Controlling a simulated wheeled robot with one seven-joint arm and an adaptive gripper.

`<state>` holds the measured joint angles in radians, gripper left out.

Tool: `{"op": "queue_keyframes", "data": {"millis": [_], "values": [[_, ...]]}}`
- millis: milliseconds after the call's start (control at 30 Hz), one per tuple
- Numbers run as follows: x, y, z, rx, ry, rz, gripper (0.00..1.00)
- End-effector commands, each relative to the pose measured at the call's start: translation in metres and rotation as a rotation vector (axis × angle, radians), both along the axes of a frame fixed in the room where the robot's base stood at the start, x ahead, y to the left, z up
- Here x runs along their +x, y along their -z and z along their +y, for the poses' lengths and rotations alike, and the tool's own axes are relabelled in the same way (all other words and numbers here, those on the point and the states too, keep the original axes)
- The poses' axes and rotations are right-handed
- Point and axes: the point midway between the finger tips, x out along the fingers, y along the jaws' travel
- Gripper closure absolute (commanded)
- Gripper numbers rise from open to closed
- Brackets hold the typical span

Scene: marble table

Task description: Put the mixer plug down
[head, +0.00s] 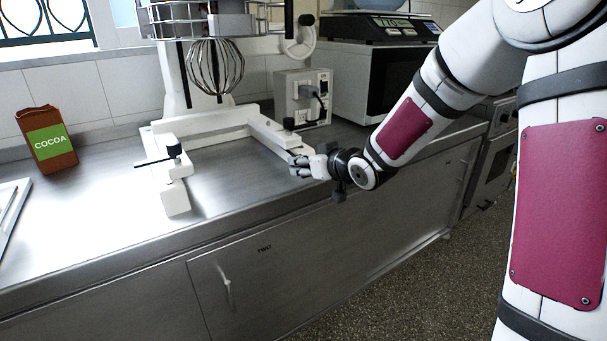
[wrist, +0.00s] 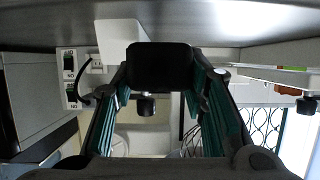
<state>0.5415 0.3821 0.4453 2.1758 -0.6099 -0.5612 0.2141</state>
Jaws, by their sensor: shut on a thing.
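My gripper (head: 299,166) is over the front part of the steel counter, beside the right foot of the white mixer stand (head: 268,137). The mixer's wire whisk (head: 214,67) hangs above the counter. I cannot tell whether the plug touches the counter.
A socket box (head: 302,97) with a dark cable stands behind the gripper. A microwave (head: 361,80) with a scale (head: 379,28) on top is at the back right. A cocoa box (head: 47,138) stands at the left. The counter between the stand's feet is clear.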

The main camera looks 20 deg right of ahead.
Motion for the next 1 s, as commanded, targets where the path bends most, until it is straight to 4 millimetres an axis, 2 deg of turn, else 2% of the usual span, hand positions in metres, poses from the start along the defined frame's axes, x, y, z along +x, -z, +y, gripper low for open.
{"op": "queue_keyframes", "data": {"millis": [167,300,400,500,967,1000], "values": [[0.01,0.0,0.0,0.0,-0.001,-0.001,0.94],[0.026,0.003,0.0,0.001,-0.001,-0.002,0.94],[0.024,0.023,0.001,0.001,-0.002,0.003,0.94],[0.024,0.033,0.001,0.0,-0.001,0.001,0.94],[0.023,0.039,0.0,0.0,0.0,0.0,0.94],[0.023,0.038,0.0,0.0,0.0,0.0,0.52]]}}
